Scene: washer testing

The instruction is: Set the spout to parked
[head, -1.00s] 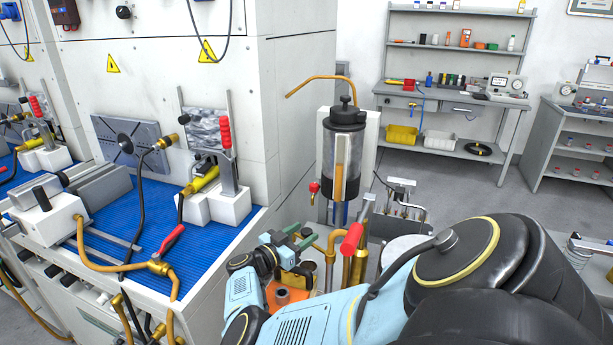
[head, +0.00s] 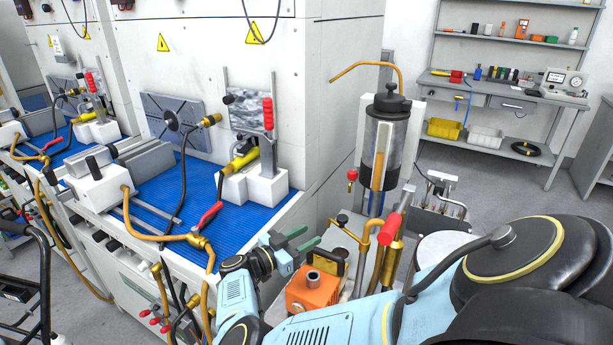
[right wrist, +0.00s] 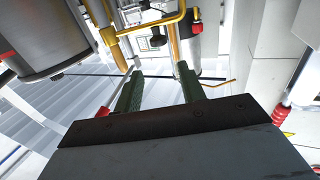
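A bent copper-coloured tube (head: 368,67), which looks like the spout, rises behind the clear cylinder (head: 383,145) with a black lid. Its free end points left, over open space beside the white cabinet. A thin copper-coloured tube end (right wrist: 220,83) in the right wrist view may be the same tube. My right gripper (head: 306,239) is open and empty, low and left of the cylinder and well below the tube. In the right wrist view its green fingers (right wrist: 160,70) are apart with nothing between them. My left gripper is out of view.
An orange unit (head: 312,292) stands below my right gripper. Brass pipes and a red-handled valve (head: 390,228) stand close to its right. The blue-matted bench (head: 250,222) lies left. The white cabinet (head: 330,130) rises behind. A shelf bench (head: 500,90) stands at the far right.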

